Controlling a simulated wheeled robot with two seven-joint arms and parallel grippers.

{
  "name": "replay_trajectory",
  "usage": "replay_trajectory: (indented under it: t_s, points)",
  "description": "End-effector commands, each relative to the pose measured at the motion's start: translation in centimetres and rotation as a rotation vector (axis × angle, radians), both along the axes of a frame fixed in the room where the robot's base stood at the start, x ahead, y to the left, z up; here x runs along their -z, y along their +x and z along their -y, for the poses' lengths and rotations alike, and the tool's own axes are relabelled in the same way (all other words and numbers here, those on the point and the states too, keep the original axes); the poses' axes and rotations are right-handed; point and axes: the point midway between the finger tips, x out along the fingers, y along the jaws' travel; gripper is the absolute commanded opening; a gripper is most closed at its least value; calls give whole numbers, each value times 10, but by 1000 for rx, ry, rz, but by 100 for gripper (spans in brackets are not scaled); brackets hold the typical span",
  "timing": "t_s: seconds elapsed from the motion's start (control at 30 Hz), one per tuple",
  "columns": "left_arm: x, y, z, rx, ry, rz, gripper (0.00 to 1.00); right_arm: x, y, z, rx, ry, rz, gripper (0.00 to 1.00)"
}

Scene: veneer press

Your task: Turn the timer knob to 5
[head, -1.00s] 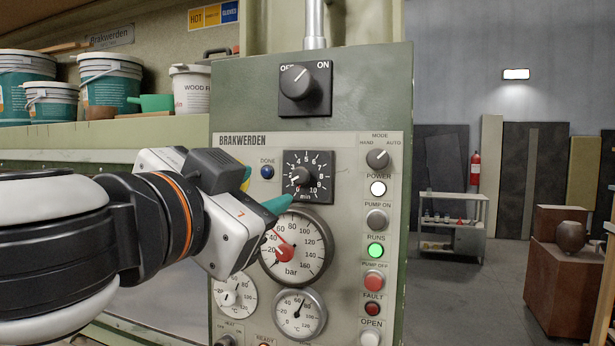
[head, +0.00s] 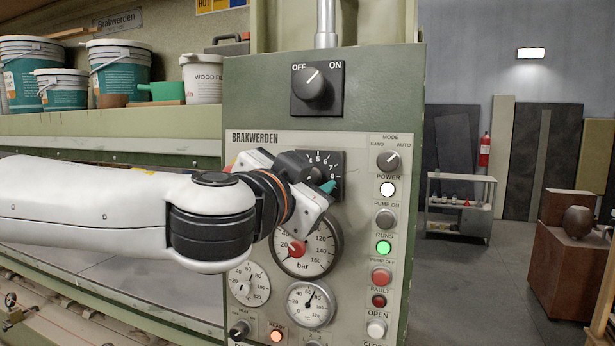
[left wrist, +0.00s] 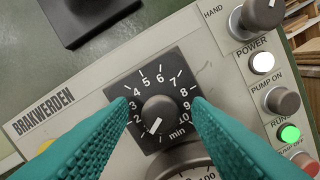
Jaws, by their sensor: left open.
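The timer dial (head: 337,160) is a black square plate with white numbers on the green and cream BRAKWERDEN panel. In the head view my left gripper (head: 328,187) covers its knob. In the left wrist view the round dark timer knob (left wrist: 159,111) shows fully. Its white pointer mark points down and slightly left, below the 2. The 5 is at the upper left of the scale. My left gripper's teal fingers (left wrist: 160,104) are open, one on each side of the knob. A gap shows on both sides; I cannot tell their exact depth. My right gripper is not in view.
A large OFF/ON knob (head: 316,86) is above the timer. The bar gauge (head: 315,249) is just below it. The mode knob (head: 388,160), a lit green RUNS lamp (head: 383,247) and several buttons line the panel's right side. Buckets (head: 119,75) stand on the left shelf.

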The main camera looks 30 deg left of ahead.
Motion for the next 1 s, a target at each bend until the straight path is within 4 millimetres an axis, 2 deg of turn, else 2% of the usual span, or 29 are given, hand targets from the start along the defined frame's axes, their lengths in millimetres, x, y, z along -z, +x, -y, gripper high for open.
replay_trajectory:
  t_s: [0.07,0.3,0.33,0.67,1.0]
  points:
    - [0,0,0,0,0,0,41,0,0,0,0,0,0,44]
    - [0,0,0,-1,0,0,2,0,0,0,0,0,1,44]
    - [0,0,0,0,0,0,1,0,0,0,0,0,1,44]
    - [0,0,0,5,53,-12,0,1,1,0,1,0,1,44]
    - [-1,0,0,26,291,-67,0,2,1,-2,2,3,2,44]
